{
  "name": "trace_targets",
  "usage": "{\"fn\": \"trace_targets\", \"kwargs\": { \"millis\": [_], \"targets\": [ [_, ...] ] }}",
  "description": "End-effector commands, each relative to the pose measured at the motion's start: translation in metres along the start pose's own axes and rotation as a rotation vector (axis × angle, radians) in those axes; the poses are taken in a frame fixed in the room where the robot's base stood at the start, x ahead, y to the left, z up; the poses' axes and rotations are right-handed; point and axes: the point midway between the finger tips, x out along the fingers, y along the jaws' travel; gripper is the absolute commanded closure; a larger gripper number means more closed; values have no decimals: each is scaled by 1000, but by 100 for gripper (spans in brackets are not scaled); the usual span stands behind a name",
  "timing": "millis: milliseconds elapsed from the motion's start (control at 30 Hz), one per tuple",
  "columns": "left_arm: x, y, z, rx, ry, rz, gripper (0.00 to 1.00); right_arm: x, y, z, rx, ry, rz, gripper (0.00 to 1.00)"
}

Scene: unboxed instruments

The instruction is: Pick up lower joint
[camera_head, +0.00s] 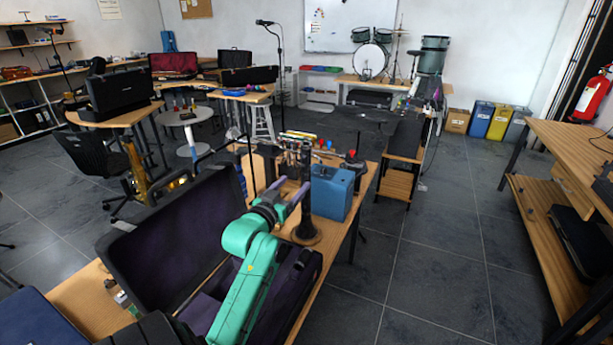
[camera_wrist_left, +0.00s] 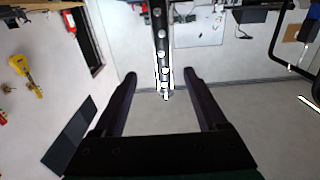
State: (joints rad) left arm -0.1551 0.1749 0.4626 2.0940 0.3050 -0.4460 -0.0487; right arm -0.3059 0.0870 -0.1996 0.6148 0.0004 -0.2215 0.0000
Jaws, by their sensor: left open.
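My left gripper (camera_head: 291,185) is open, on the green arm reaching over the case toward the bench's far part. In the left wrist view its two dark fingers (camera_wrist_left: 160,77) stand wide apart. A black tube with silver keys, which looks like the lower joint (camera_wrist_left: 162,42), shows between them in the picture. I cannot tell whether it is within the fingers or beyond the tips; no contact shows. In the head view a dark upright instrument with a flared foot (camera_head: 306,232) stands just right of the gripper. My right gripper is not in view.
An open black case with purple lining (camera_head: 165,235) lies on the wooden bench (camera_head: 85,298). A blue box (camera_head: 332,192) stands close right of the upright instrument. Slim upright items and a black stand crowd the bench's far end. Grey floor (camera_head: 430,265) to the right is clear.

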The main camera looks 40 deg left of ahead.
Motion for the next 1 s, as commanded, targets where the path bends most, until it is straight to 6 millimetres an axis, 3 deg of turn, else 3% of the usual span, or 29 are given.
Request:
{"fn": "trace_targets", "kwargs": {
  "millis": [67,133,400,667,800,867,1000],
  "targets": [
    [14,0,-2,-1,0,0,26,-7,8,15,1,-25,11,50],
    [22,0,-2,1,0,0,26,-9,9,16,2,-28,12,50],
    [68,1,-4,1,-1,0,26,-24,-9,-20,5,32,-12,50],
    [73,1,0,2,-2,1,26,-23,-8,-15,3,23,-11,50],
    [73,1,0,2,-2,1,79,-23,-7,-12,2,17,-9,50],
    [73,1,0,2,-2,1,100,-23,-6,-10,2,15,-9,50],
    [73,1,-2,2,1,1,100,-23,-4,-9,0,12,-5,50]
  ]
}}
